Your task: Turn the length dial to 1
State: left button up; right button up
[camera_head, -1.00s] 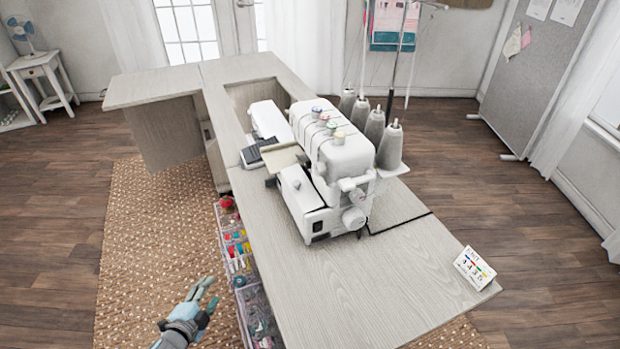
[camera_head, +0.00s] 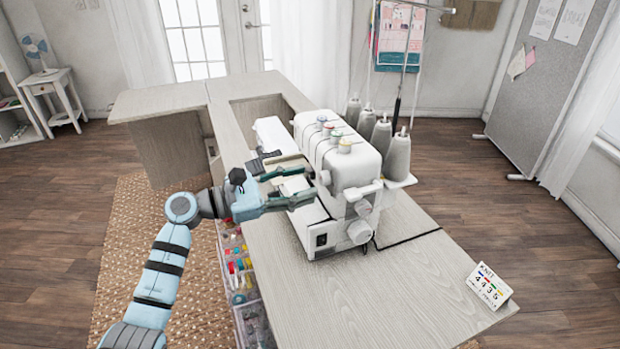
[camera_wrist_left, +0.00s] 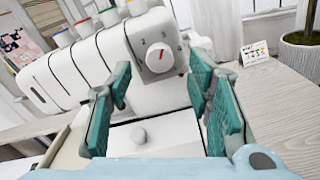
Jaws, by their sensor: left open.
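The white sewing machine (camera_head: 335,160) stands on the cabinet. The length dial is not named in legible writing; a round white dial (camera_wrist_left: 160,57) with a short red mark sits on the machine's near face in the left wrist view. My left gripper (camera_head: 311,187) reaches in from the left over the machine's white lower cover. It is open and empty. In the left wrist view its two green-padded fingers (camera_wrist_left: 160,76) stand either side of the dial as seen, apparently not touching it. My right gripper is not in view.
Grey thread cones (camera_head: 397,158) stand behind the machine. A KNIT card (camera_head: 489,287) stands at the tabletop's right corner. The wooden tabletop (camera_head: 400,290) in front is clear. Clear drawers (camera_head: 237,262) hang at the cabinet's side.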

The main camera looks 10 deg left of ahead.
aim_at(320, 179)
pick_arm(q)
jog(key=shift+x, duration=1.5)
jog(key=shift+c, duration=0.3)
grip_shut()
